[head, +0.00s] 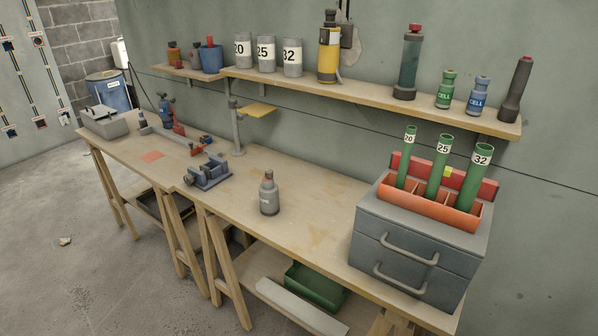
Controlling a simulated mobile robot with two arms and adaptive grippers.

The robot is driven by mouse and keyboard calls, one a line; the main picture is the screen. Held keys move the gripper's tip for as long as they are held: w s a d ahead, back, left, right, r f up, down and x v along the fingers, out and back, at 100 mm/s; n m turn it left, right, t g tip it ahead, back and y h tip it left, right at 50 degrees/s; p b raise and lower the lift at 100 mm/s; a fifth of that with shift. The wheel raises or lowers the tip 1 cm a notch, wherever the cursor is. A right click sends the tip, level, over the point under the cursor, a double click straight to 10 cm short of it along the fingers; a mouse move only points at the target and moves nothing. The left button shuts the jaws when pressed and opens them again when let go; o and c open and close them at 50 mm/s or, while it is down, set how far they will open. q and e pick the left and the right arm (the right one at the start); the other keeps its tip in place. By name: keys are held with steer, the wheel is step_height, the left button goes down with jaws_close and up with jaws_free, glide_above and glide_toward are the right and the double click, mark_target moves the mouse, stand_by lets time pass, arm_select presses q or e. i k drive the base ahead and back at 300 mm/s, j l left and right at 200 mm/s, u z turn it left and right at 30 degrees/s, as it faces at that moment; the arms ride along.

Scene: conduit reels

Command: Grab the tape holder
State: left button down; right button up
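I cannot tell for sure which thing is the tape holder. A grey, box-like piece (104,122) with an uneven top sits at the far left end of the workbench (300,218). A blue-grey clamp-like fixture (208,172) sits near the middle of the bench. A grey bottle with a label (269,195) stands upright to the right of that fixture. Neither of my grippers shows in the head view.
A grey two-drawer chest (417,250) stands at the bench's right end, with an orange tray (428,206) of numbered green tubes on top. A wall shelf (370,92) holds cans, bottles and a torch-like tool. A green bin (316,287) is below. Floor at left is mostly clear.

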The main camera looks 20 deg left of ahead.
mark_target(268, 191)
steer(key=i+j+z, duration=0.1)
steer(key=j, duration=0.5)
steer(key=i+j+z, duration=0.1)
steer(key=j, duration=0.45)
steer(key=i+j+z, duration=0.1)
steer(key=j, duration=0.5)
steer(key=i+j, duration=0.1)
steer(key=j, duration=0.5)
steer(key=z, duration=0.05)
